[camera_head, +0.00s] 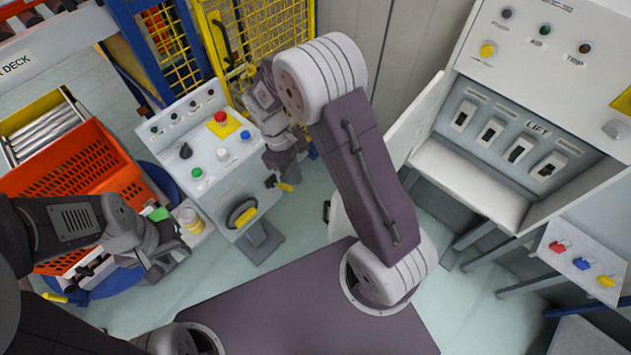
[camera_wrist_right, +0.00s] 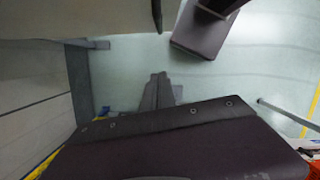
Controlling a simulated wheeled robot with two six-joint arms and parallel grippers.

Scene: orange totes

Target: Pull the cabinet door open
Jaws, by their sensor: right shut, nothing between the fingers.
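The cabinet (camera_head: 480,185) stands at the right of the head view, with switches under a LIFT label inside it. Its white door (camera_head: 415,118) stands swung out from the cabinet's left side, and my right arm covers much of it. A dark handle (camera_head: 326,211) shows at the door's free edge. The door seems to show at the top left of the right wrist view (camera_wrist_right: 75,18), with the handle (camera_wrist_right: 157,14). My right gripper (camera_head: 285,160) is shut and empty, left of the door and apart from the handle. My left gripper (camera_head: 165,262) is far left; its finger opening is unclear.
A control console (camera_head: 215,155) with buttons stands close to my right gripper. An orange tote (camera_head: 80,170) is at the left, near my left arm. A yellow mesh fence (camera_head: 265,35) is behind. A shelf with colored padlocks (camera_head: 585,262) is at the right. Pale floor lies between console and cabinet.

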